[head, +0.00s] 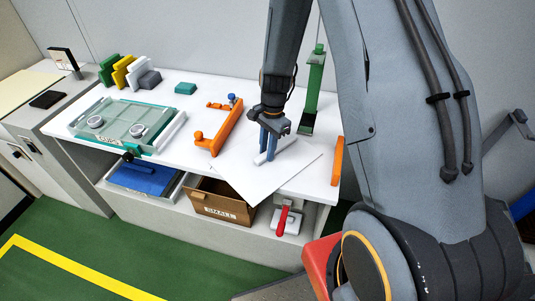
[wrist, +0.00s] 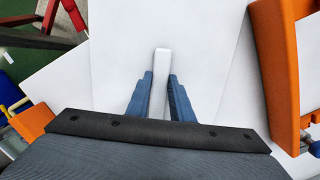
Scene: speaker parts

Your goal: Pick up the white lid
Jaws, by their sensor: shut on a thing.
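The white lid (head: 270,183) is a flat, pale panel with a small upright white bar as its handle, at the front right of the white table. Its near corner reaches out past the table's front edge. My gripper (head: 267,154) comes down from above with its blue fingers shut on the handle. In the wrist view, the fingers of my gripper (wrist: 161,76) stand on both sides of the white handle (wrist: 162,58), with the lid's panel (wrist: 125,40) spread behind it. I cannot tell whether the panel touches the table.
An orange bracket (head: 228,128) stands left of the lid and an orange bar (head: 337,161) to its right. A green post (head: 314,93) stands behind. A teal tray (head: 100,135) is farther left. A cardboard box (head: 210,207) and a red-handled clamp (head: 283,216) sit below.

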